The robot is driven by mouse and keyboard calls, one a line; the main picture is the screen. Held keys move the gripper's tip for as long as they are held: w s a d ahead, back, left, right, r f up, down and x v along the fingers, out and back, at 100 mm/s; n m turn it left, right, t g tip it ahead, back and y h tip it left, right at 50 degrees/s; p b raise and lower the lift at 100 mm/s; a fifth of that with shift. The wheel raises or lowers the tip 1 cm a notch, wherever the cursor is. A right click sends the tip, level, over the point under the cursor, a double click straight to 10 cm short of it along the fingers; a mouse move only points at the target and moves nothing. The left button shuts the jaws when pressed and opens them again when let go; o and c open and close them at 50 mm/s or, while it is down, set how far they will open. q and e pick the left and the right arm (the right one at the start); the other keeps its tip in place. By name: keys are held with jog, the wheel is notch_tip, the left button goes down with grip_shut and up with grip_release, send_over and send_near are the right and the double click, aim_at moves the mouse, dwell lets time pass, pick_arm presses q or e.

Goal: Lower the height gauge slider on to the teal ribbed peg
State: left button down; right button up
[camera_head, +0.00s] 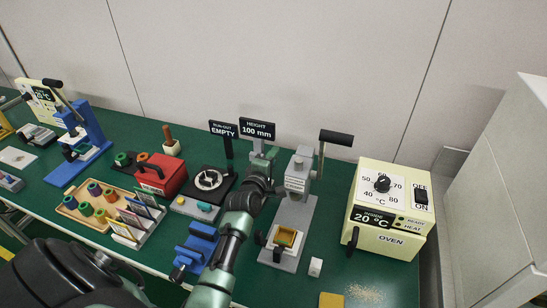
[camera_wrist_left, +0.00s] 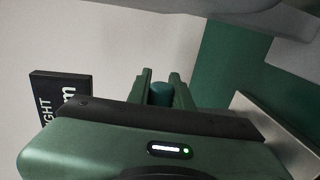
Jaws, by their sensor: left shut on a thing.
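My left gripper (camera_head: 260,158) is at the height gauge, just below its black sign (camera_head: 257,129), which reads HEIGHT 100 mm. In the left wrist view its green fingers (camera_wrist_left: 160,88) are closed around a small dark teal rounded piece (camera_wrist_left: 160,94), which looks like the grip of the height gauge slider. The sign also shows at the left of the left wrist view (camera_wrist_left: 62,95), turned on its side. The gauge's base and whatever is under the slider are hidden behind my arm, so I cannot make out the teal ribbed peg there. My right gripper is not in view.
A grey lever press (camera_head: 296,185) stands close to the right of my arm, with a cream oven (camera_head: 388,210) beyond it. A black run-out gauge (camera_head: 212,182), a red box (camera_head: 160,173) and a wooden tray (camera_head: 70,212) of coloured pegs are to the left.

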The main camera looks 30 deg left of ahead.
pick_arm(q)
notch_tip(320, 180, down, 4)
jog(key=shift+r+b, duration=0.2)
jog(key=shift+b, duration=0.85)
jog(key=c, duration=1.3)
grip_release()
jog(key=shift+o, duration=0.2)
jog(key=v, duration=0.7)
jog(key=shift+s, duration=0.4)
jog(key=shift+d+r, duration=0.1)
jog(key=shift+r, duration=0.05)
